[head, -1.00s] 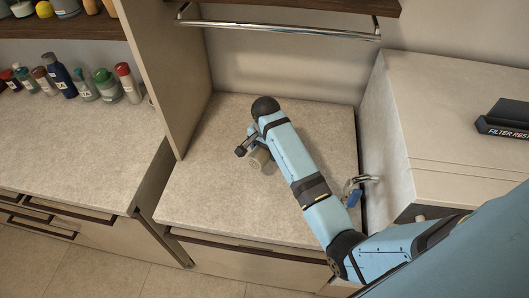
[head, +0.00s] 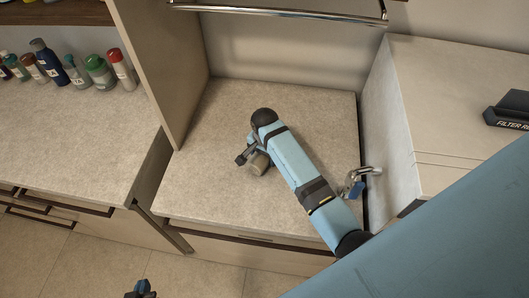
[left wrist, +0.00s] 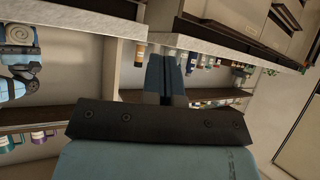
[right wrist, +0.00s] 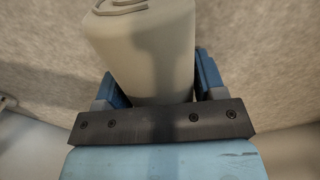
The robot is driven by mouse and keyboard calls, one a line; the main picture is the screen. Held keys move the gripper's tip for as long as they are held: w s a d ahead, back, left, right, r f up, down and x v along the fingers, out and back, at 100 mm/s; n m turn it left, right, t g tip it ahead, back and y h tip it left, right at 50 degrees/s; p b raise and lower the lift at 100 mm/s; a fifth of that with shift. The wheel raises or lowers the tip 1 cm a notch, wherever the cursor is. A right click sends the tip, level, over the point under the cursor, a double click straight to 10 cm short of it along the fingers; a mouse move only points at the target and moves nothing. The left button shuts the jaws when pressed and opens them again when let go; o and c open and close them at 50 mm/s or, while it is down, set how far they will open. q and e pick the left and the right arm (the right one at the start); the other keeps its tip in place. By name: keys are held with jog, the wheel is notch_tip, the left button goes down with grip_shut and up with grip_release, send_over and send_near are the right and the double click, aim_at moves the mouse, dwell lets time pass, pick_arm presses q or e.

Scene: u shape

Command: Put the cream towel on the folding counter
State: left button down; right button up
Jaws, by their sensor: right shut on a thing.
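The cream towel (head: 259,163) is a short roll at the middle of the stone-topped folding counter (head: 215,195). My right gripper (head: 250,153) is shut on it. In the right wrist view the towel (right wrist: 145,50) fills the gap between the two blue fingers (right wrist: 152,85), its spiral end at the top. The counter surface is close behind it; I cannot tell whether the towel touches it. My right forearm hides part of the counter. My left gripper (head: 140,289) is at the bottom edge, over the floor. Its fingers (left wrist: 165,75) are together and empty in the left wrist view.
A wall panel stands left of the counter, and a chrome rail (head: 280,14) runs above its back. A metal tap (head: 355,182) is at the right, beside a white cabinet (head: 440,110). Bottles (head: 75,70) line the left counter. The folding counter's left and front are clear.

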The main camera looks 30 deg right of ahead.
jog(key=o, duration=0.6)
jog(key=shift+f, duration=0.2)
jog(key=o, duration=0.4)
jog(key=shift+w+d+f, duration=0.1)
jog(key=shift+w, duration=0.1)
jog(key=shift+o, duration=0.2)
jog(key=shift+r, duration=0.55)
notch_tip(320, 180, up, 11)
jog(key=shift+f+b, duration=0.2)
jog(key=shift+b, duration=0.55)
jog(key=shift+r, duration=0.45)
